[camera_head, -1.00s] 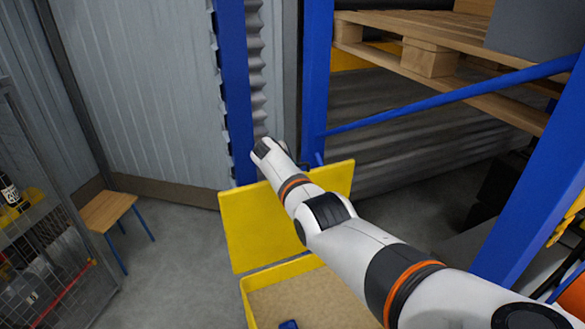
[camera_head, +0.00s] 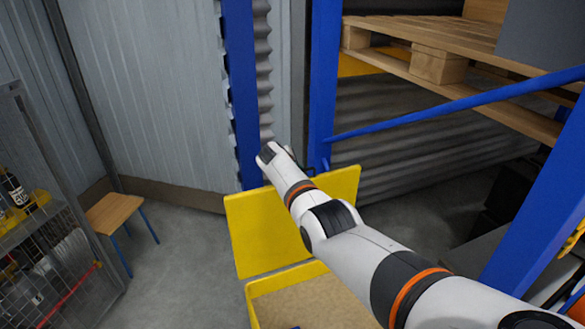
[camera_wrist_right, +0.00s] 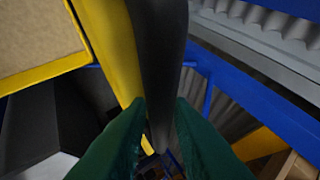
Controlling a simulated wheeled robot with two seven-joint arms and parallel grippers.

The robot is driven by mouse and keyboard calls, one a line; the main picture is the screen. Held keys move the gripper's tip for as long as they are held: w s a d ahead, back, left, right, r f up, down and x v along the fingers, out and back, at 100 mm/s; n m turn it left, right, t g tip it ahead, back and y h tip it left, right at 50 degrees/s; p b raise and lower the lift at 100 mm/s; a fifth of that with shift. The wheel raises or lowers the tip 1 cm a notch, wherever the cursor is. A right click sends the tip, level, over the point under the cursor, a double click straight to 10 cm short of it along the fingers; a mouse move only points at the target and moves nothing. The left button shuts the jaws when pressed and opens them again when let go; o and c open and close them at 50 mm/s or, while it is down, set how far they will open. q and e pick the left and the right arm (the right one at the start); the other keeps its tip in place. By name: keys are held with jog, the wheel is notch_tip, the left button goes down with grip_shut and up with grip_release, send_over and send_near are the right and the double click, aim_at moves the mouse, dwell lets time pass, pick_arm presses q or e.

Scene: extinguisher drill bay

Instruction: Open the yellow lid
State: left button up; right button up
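The yellow lid (camera_head: 265,235) stands raised, nearly upright, at the back of the yellow bin (camera_head: 250,303), whose sandy-brown contents show. My right arm reaches across in front of the lid, its far end above the lid's top edge; the gripper itself is not clear in the head view. In the right wrist view, my right gripper (camera_wrist_right: 158,108) has its two dark green fingers apart. The lid (camera_wrist_right: 110,40) is a yellow strip beyond the left finger. A dark grey surface lies behind the gap; I cannot tell whether anything touches the fingers. My left gripper is out of view.
Blue rack posts (camera_head: 323,90) stand behind the lid, with wooden pallets (camera_head: 440,65) at upper right. A small wooden stool (camera_head: 113,213) and a wire cage (camera_head: 50,260) are at left. The grey floor between the stool and bin is clear.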

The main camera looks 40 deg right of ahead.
jog(key=shift+a+r+p, duration=0.25)
jog(key=shift+r+p, duration=0.05)
jog(key=shift+r, duration=0.1)
jog(key=v, duration=1.1)
jog(key=shift+s+f, duration=0.1)
